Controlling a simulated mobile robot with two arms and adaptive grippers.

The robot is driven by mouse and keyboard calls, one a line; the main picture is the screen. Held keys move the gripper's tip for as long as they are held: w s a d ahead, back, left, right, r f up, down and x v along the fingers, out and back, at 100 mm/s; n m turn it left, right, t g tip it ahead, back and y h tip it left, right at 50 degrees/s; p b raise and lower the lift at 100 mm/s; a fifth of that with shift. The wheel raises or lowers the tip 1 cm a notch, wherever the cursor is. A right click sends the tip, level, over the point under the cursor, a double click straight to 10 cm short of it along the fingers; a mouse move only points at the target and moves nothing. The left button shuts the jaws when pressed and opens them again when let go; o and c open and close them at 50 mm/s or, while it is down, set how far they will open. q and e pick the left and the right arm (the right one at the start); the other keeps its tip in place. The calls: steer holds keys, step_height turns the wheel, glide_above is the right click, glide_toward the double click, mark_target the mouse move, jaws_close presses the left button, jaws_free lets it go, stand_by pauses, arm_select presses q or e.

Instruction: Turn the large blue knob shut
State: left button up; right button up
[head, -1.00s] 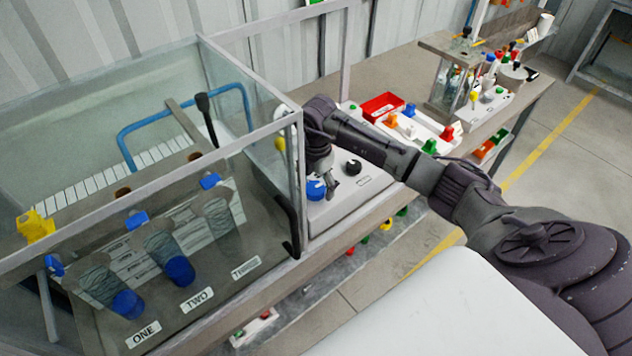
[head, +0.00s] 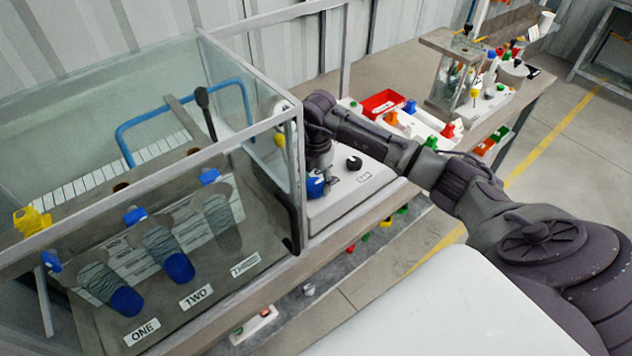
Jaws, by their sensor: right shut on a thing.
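The large blue knob (head: 315,187) sits on a white control panel (head: 345,206) just right of the glass tank. My right gripper (head: 322,180) reaches down over the knob from above and is shut on it. The fingers and wrist hide part of the knob, so how far it is turned cannot be seen. A small black knob (head: 354,163) is on the same panel, to the right of my gripper. My left gripper is not in view.
The glass tank (head: 298,190) stands close left of my gripper, with pumps labelled ONE, TWO and THREE inside. A red bin (head: 382,103) and a white tray of coloured valves (head: 425,128) lie behind my right arm. A wooden stand (head: 455,45) is further back.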

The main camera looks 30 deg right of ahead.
mark_target(313, 183)
steer(key=n+b, duration=0.2)
steer(key=n, duration=0.1)
steer(key=shift+w+f, duration=0.1)
steer(key=shift+f, duration=0.05)
steer(key=n+b, duration=0.4)
steer(key=n, duration=0.1)
steer(key=shift+n, duration=0.4)
steer(key=n+b, duration=0.3)
steer(key=n, duration=0.1)
steer(key=shift+w+a, duration=0.1)
steer(key=shift+a, duration=0.05)
steer(key=shift+a+r+n+b, duration=0.1)
steer(key=shift+r+n+b, duration=0.1)
steer(key=shift+n+b, duration=1.35)
steer(key=shift+n+p, duration=0.45)
steer(key=shift+n, duration=0.1)
steer(key=o, duration=1.2)
steer(key=shift+c, duration=0.2)
step_height(313, 183, up, 12)
